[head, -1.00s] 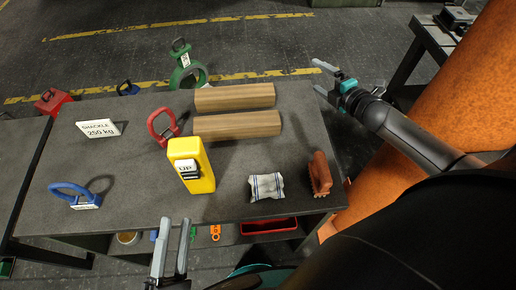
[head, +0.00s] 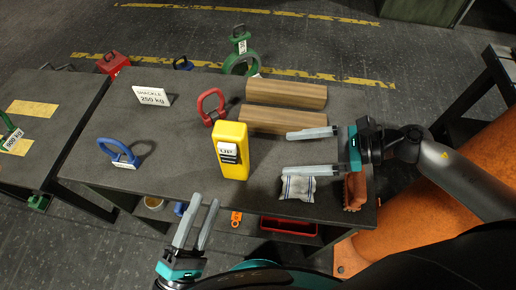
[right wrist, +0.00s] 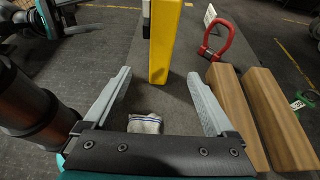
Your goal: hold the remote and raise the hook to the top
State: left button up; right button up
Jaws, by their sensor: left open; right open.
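The yellow remote (head: 232,152) stands upright on the grey table, with a white label reading UP on its front. It also shows in the right wrist view (right wrist: 164,40), beyond the fingertips. My right gripper (head: 287,154) is open and empty, to the right of the remote, its fingers pointing left at it. In the right wrist view my right gripper (right wrist: 158,75) has the remote ahead between its fingers, apart from them. My left gripper (head: 204,201) is open and empty at the table's front edge, below the remote. I cannot make out a hoist hook.
Two wooden blocks (head: 284,121) lie behind the remote. A red shackle (head: 212,107) stands beside them, and a blue one (head: 119,153) lies left. A striped cloth (head: 298,188) and a brown brush (head: 355,191) lie front right. A sign (head: 151,96) stands back left.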

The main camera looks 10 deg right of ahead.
jog(key=x, duration=1.5)
grip_shut()
dwell(0.4)
dwell(1.0)
